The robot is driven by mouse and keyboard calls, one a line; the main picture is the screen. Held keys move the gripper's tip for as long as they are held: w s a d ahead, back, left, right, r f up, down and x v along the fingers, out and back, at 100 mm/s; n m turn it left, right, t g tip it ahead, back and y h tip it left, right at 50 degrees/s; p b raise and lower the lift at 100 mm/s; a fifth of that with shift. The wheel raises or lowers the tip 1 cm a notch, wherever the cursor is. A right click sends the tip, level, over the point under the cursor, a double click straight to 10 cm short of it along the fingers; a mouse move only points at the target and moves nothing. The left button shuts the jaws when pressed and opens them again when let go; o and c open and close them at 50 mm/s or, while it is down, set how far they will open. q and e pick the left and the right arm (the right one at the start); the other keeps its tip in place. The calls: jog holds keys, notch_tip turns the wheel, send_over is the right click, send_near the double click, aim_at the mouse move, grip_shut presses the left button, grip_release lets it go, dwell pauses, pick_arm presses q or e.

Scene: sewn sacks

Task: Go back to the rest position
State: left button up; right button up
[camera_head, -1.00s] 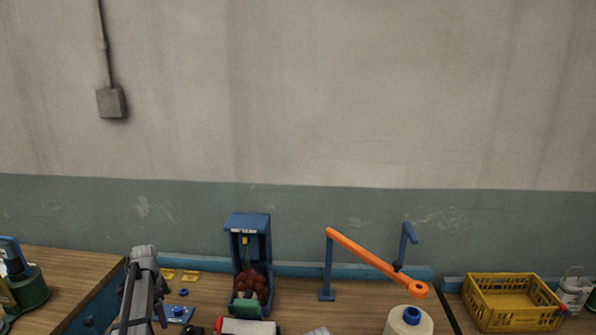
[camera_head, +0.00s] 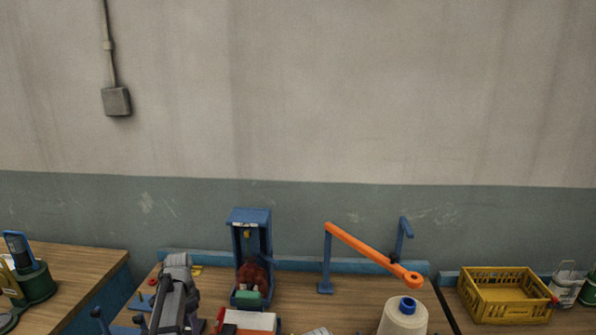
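A grey link of my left arm stands at the lower left over the middle table (camera_head: 300,292). It covers part of the tabletop left of the blue stand. I make out no gripper fingers on it; my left gripper is not visible. My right arm and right gripper are out of view.
A blue stand (camera_head: 263,217) holds a dark red bundle (camera_head: 252,276). An orange bar (camera_head: 362,248) slants over the table, above a white thread cone (camera_head: 402,321). A yellow crate (camera_head: 505,310) stands right; a green holder (camera_head: 37,284) stands on the left table.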

pick_arm(q)
jog(key=s+d+n+y, duration=0.1)
jog(key=s+d+n, duration=0.3)
jog(key=s+d, duration=2)
jog(key=shift+s+d+n, duration=0.15)
jog(key=shift+d+n, duration=0.25)
jog(key=shift+d, duration=0.75)
jog(key=shift+r, duration=0.1)
